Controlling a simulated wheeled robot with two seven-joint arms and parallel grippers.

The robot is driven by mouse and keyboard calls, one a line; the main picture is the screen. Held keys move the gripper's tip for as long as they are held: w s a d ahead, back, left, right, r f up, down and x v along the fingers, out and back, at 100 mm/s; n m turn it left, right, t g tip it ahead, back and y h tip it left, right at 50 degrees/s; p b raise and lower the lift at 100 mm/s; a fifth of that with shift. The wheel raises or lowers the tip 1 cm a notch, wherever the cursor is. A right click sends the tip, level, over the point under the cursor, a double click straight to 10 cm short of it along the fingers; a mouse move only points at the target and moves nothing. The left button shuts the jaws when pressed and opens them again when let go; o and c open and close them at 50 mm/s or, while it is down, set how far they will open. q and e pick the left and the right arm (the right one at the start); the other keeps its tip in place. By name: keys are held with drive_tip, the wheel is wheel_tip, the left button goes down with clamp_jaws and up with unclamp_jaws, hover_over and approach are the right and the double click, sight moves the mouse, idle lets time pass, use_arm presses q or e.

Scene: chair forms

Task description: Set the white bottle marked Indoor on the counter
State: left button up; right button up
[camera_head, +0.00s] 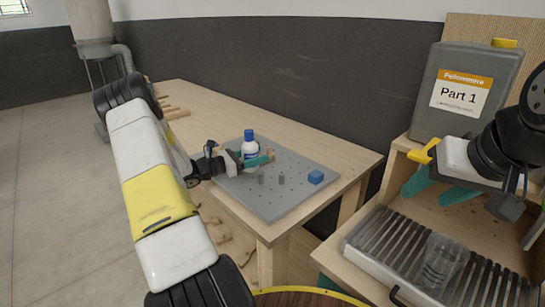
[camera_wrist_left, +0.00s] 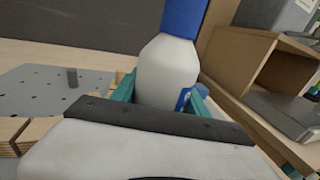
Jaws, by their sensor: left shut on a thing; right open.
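A white bottle with a blue cap (camera_head: 250,148) is between the teal fingers of my left gripper (camera_head: 258,160), over the grey perforated board. It also shows in the left wrist view (camera_wrist_left: 167,72), where the fingers close on its sides. I cannot read any marking on it, and its lower part is hidden by the gripper. I cannot tell whether its base touches the board. My right gripper (camera_head: 438,187) is open and empty, by the wooden shelf unit at the right. A wooden table (camera_head: 340,160), possibly the counter, carries the board.
The grey board (camera_head: 274,208) holds a blue block (camera_head: 315,177) and small grey pegs (camera_head: 281,178). A grey jug marked Part 1 (camera_head: 465,92) stands on the shelf unit. Below it, a clear container (camera_head: 440,262) lies on a ribbed rack (camera_head: 385,235). A dark wall stands behind the table.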

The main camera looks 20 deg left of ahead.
use_arm(q)
drive_tip(key=shift+w+a+f, duration=0.1)
drive_tip(key=shift+w+a, duration=0.05)
drive_tip(key=shift+w, duration=0.55)
drive_tip(key=shift+w+a+f, duration=0.1)
drive_tip(key=shift+w, duration=0.55)
drive_tip(key=shift+f, duration=1.65)
drive_tip(key=shift+f, duration=0.1)
drive_tip(key=o, duration=1.3)
drive_tip(key=shift+f, duration=0.1)
